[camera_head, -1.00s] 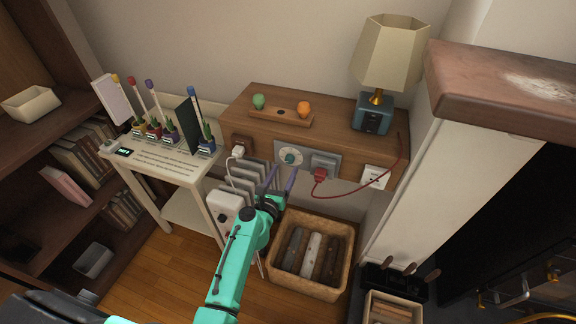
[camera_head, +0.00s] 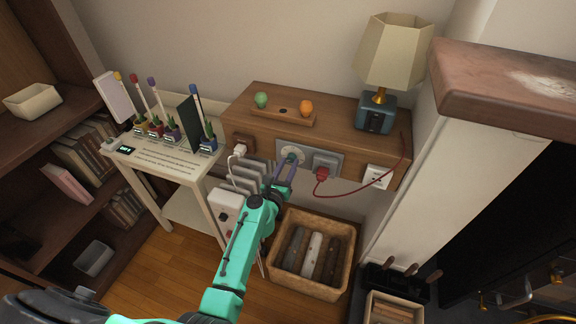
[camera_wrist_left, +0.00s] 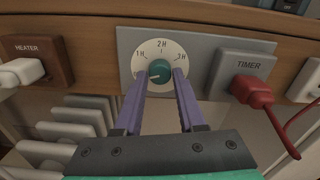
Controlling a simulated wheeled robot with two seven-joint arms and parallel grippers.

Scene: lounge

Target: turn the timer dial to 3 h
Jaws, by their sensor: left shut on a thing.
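The timer dial (camera_wrist_left: 160,53) is a round white face with a teal knob (camera_wrist_left: 161,70), on a grey plate on the front of the wooden shelf. Its marks read 1H at left, 2H at top and 3H at right. A pale pointer mark on the knob points left and slightly down, below 1H. My left gripper (camera_head: 287,165) is shut on the knob, one purple finger on each side. In the head view the fingers partly cover the dial (camera_head: 293,151). My right gripper is in neither view.
Right of the dial, a red plug (camera_wrist_left: 251,91) with a cord sits in the socket labelled TIMER (camera_wrist_left: 242,64). A HEATER socket (camera_wrist_left: 38,53) with a white plug is at left. A wicker basket (camera_head: 343,268) stands below, and a lamp (camera_head: 374,113) stands above.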

